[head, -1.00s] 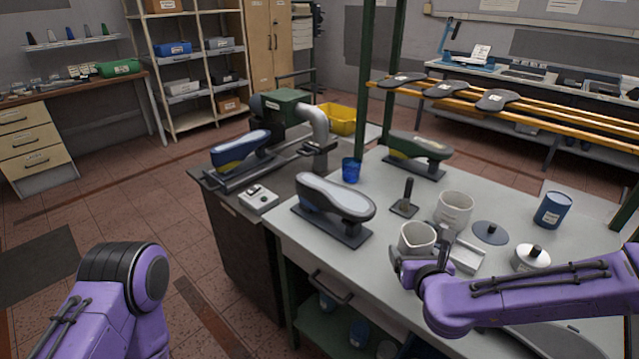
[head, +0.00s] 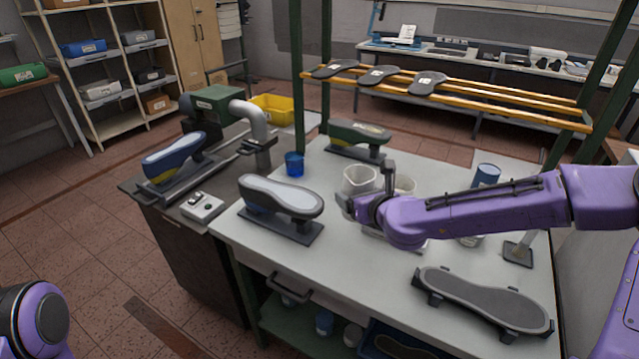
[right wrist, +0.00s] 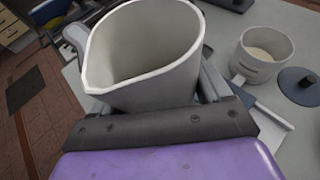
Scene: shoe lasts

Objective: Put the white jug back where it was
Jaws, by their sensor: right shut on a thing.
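The white jug (head: 359,179), with a pouring lip, is held by my right gripper (head: 352,204) over the grey-white worktable (head: 330,265). In the right wrist view the jug (right wrist: 150,65) fills the upper middle, looks empty and stands roughly upright between the fingers. Its underside is hidden, so I cannot tell its exact height above the table. My left gripper is out of view; only part of that arm shows at the lower left.
A second white pot (right wrist: 264,52) stands nearby, partly hidden by my arm in the head view. A shoe last (head: 282,200) stands left of the jug, a green one (head: 358,137) behind, a blue cup (head: 294,164) at the back left.

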